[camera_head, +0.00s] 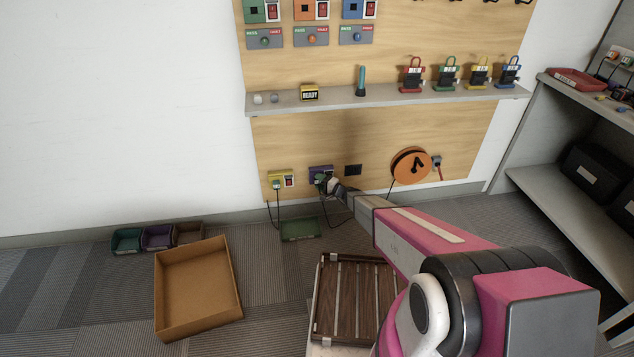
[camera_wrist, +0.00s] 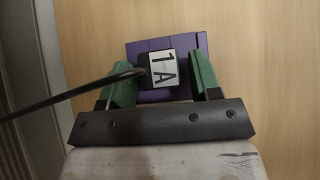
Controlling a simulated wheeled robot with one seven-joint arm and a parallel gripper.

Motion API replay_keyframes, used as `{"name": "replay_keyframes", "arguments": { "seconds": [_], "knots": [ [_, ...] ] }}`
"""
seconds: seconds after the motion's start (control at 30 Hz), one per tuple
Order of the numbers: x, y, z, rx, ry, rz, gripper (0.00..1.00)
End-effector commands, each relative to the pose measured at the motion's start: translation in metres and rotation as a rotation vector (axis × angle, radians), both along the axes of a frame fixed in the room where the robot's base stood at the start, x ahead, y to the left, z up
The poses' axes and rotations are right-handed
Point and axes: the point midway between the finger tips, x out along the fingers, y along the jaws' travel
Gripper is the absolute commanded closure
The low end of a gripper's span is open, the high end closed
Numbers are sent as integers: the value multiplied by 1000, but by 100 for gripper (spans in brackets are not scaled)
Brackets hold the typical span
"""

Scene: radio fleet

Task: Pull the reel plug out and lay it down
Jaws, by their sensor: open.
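A plug (camera_wrist: 164,72) with a white "1 A" label sits in the purple socket box (camera_wrist: 152,48) in the wrist view. Its black cord (camera_wrist: 80,94) runs off to the left. The purple box (camera_head: 318,172) also shows low on the wooden panel in the head view, partly hidden. My gripper (camera_head: 333,186) is at this box. In the wrist view its green fingers (camera_wrist: 164,62) are open on either side of the plug, with a gap on each side. An orange cable reel (camera_head: 410,166) hangs on the panel to the right. I cannot trace its cord fully.
A yellow socket box (camera_head: 280,179) with a plug and cord is left of the purple one. A green tray (camera_head: 301,238) lies on the floor below. An open cardboard box (camera_head: 235,290) and a slatted wooden crate (camera_head: 322,318) stand nearer. A shelf (camera_head: 390,98) crosses the panel above.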

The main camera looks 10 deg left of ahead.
Motion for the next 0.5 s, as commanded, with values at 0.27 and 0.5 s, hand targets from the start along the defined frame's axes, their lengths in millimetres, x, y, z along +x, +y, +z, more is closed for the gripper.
{"name": "replay_keyframes", "arguments": {
  "seconds": [0.27,0.5],
  "knots": [
    [0,0,0,0,0,0,43],
    [0,0,0,0,0,0,100]
  ]
}}
